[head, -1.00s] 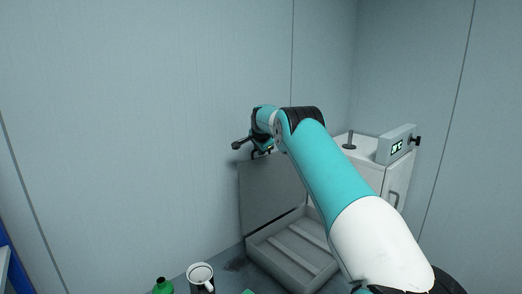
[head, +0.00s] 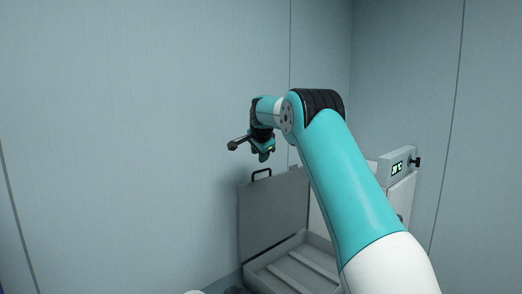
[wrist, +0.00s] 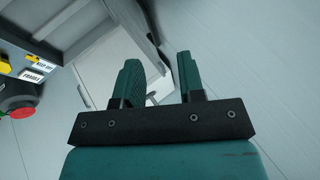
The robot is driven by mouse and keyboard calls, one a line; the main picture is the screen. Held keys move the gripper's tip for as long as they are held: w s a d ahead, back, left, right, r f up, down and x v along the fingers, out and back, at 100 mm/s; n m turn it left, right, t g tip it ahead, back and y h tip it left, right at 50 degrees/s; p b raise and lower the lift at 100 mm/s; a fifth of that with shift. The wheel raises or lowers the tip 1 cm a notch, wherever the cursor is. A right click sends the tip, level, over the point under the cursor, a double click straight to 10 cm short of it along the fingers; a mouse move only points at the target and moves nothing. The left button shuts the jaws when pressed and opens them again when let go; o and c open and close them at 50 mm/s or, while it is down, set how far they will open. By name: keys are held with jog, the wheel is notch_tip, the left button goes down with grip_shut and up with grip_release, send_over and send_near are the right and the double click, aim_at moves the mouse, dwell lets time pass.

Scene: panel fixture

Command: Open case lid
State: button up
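The grey case (head: 290,272) is in the lower middle of the head view, with ribs across its inside. Its lid (head: 270,215) stands raised, close to upright, at the back left of the case. A dark handle (head: 262,173) shows on the lid's top edge. My gripper (head: 264,156) is just above the handle and looks apart from it. In the wrist view my gripper (wrist: 161,75) has its two fingers spread, with no object held between them. My arm hides the right part of the case.
A pale cabinet with a grey display box (head: 397,166) stands to the right, partly behind my arm. Walls close off the back. The wrist view shows a red button (wrist: 20,111) and labels (wrist: 33,75) at the left. Wall space left of my gripper is clear.

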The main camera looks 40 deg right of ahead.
jog(key=b+v, duration=0.1)
jog(key=v, duration=0.6)
jog(key=shift+w+d, duration=0.1)
jog(key=s+a+f+n+y+b, duration=0.15)
jog(key=s+a+n, duration=0.3)
jog(key=a, duration=0.55)
jog(key=s+a+f+n+g+y, duration=0.1)
jog(key=s+a+f+n+y, duration=0.15)
jog(key=a+n, duration=0.45)
jog(key=s+a+f+n+y, duration=0.2)
jog(key=s+a+f+n, duration=0.15)
jog(key=a, duration=0.85)
jog(key=s+a+f+n+g+y, duration=0.1)
jog(key=s+a+f+n, duration=0.2)
jog(key=s, duration=0.6)
jog(key=s+a+f+n+g+y, duration=0.1)
jog(key=s+a+f+n+g, duration=0.1)
jog(key=s+a, duration=0.5)
jog(key=s+a+f+n+g+y+b, duration=0.1)
jog(key=s+a+f+n, duration=0.3)
jog(key=s, duration=0.8)
jog(key=a+n+g, duration=0.1)
jog(key=n, duration=0.1)
jog(key=shift+s+n, duration=0.3)
jog(key=shift+d, duration=0.1)
